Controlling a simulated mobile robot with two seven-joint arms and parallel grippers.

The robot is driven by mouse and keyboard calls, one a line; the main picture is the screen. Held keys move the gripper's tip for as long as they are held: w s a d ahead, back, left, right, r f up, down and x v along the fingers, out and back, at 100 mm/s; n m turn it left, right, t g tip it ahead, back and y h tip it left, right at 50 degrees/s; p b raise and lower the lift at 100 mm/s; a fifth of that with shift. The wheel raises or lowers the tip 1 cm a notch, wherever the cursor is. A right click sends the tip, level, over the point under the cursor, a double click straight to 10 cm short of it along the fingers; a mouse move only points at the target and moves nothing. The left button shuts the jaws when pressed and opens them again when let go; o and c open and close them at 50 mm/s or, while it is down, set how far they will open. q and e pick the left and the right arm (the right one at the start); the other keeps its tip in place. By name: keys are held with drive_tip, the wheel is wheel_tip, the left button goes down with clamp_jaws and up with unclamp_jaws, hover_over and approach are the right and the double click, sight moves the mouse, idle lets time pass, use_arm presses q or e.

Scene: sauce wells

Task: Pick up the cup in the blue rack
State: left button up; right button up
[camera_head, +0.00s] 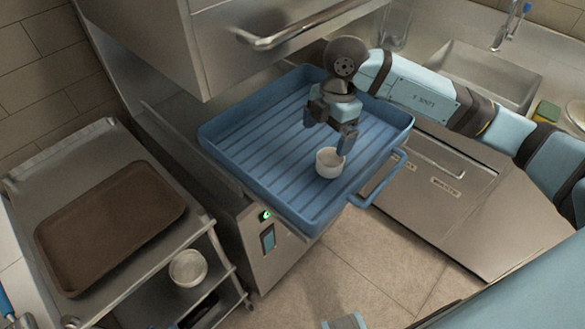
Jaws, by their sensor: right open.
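A small white cup (329,163) stands upright in the blue rack (233,179), near the rack's front right side. The rack has raised walls, a ridged floor and a handle at its front right. My right gripper (328,137) points down over the rack, just above and behind the cup. Its fingers are spread and nothing is between them. One finger is close to the cup's rim; I cannot tell whether it touches. My left gripper is not in the view.
A metal cart with a brown tray (110,222) stands at the left. A second white cup (188,267) is on its lower level. A steel hood with a bar handle (300,28) hangs above the rack's back left. A sink (485,75) is at the upper right.

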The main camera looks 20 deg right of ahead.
drive_tip(key=w+d+m+h, duration=0.1)
approach(329, 163)
drive_tip(key=shift+t+h, duration=0.3)
drive_tip(key=shift+h, duration=0.1)
drive_tip(key=f, duration=0.2)
drive_tip(key=s+a+f, duration=0.1)
drive_tip(key=f, duration=0.2)
drive_tip(key=s+a+f, duration=0.1)
drive_tip(key=f, duration=0.1)
drive_tip(key=shift+s+f, duration=0.2)
drive_tip(key=c, duration=1)
